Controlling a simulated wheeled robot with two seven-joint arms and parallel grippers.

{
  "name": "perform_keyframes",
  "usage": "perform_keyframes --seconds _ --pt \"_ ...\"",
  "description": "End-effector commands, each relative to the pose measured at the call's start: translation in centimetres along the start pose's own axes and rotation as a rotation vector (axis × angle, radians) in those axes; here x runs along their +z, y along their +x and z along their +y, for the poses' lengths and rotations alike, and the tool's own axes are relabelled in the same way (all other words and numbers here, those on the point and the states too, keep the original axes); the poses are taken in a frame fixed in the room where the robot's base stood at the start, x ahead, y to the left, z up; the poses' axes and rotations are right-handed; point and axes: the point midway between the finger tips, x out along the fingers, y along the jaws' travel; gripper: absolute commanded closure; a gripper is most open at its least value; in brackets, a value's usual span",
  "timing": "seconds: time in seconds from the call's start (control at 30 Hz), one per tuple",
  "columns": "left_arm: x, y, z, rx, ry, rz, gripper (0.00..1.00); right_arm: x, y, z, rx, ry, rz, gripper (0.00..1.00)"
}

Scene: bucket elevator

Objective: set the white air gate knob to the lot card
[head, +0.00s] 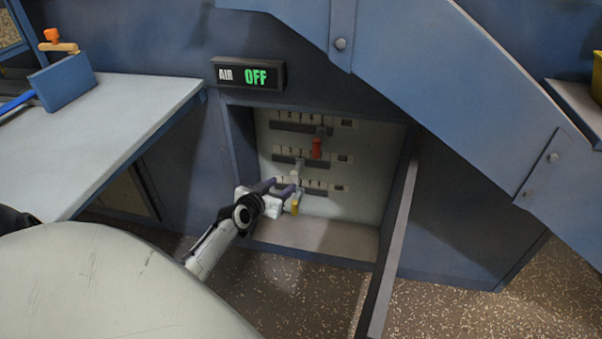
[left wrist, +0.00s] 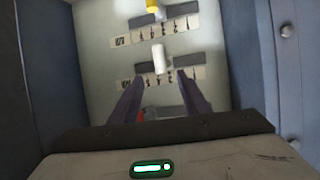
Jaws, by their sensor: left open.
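The white air gate knob (head: 297,171) is on the middle of three scale rows in a recessed panel. In the left wrist view the white knob (left wrist: 160,59) shows just past and between my fingertips, with no contact visible. My left gripper (head: 279,186) is inside the recess, low in front of the panel. It is open and empty, its two fingers (left wrist: 160,77) apart. The scale marks show upside down in the wrist view and are too blurred to read surely. I cannot make out a lot card. My right gripper is out of view.
A red knob (head: 317,148) is on the top row and a yellow knob (head: 295,206) on the bottom row. A display (head: 249,75) above reads AIR OFF. The open door (head: 392,250) stands at the recess's right. A pale worktop (head: 110,115) is at left.

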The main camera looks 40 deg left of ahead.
Motion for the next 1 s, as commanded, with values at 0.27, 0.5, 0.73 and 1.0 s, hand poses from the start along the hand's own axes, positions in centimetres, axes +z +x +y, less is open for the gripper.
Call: perform_keyframes --seconds 0.27,0.5,0.73,1.0 --pt "0.2 3.9 -0.4 -0.007 -0.010 0.008 0.57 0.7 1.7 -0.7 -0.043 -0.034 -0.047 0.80" --pt "0.2 8.2 -0.4 -0.006 -0.011 0.008 0.57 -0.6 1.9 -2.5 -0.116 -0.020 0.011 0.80" --pt "-0.1 10.2 -0.4 -0.006 -0.008 0.006 0.57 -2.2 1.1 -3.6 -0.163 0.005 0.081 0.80" --pt "-0.2 10.4 -0.3 -0.005 -0.008 0.004 0.57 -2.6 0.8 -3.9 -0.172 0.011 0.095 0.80"
